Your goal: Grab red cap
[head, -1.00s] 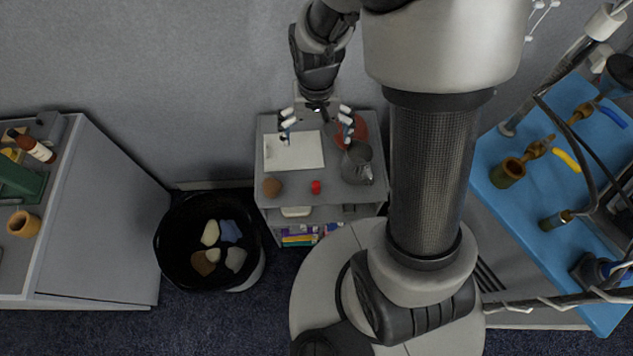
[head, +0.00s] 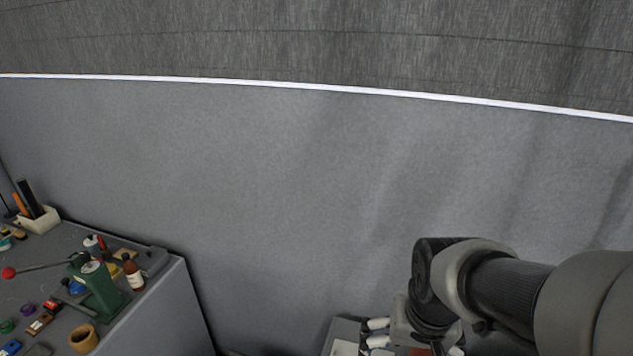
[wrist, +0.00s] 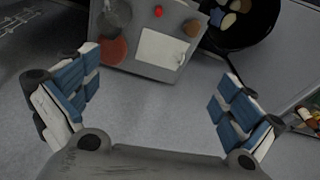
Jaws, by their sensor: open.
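The red cap (wrist: 158,11) is a small red spot in the wrist view, near the far edge of a small grey side table (wrist: 150,68). Nothing touches it there. My gripper (wrist: 158,98) is open and empty, its blue-padded fingers spread wide, with the cap beyond the fingertips and well apart from them. In the head view my gripper (head: 378,334) is at the bottom, partly cut off by the frame. The cap is out of the head view.
On the side table are a white sheet (wrist: 162,50), a reddish round dish (wrist: 112,51), a grey jug (wrist: 116,12) and a brown round object (wrist: 193,28). A black bin (wrist: 247,38) stands beside it. A cluttered bench (head: 150,318) is at left in the head view.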

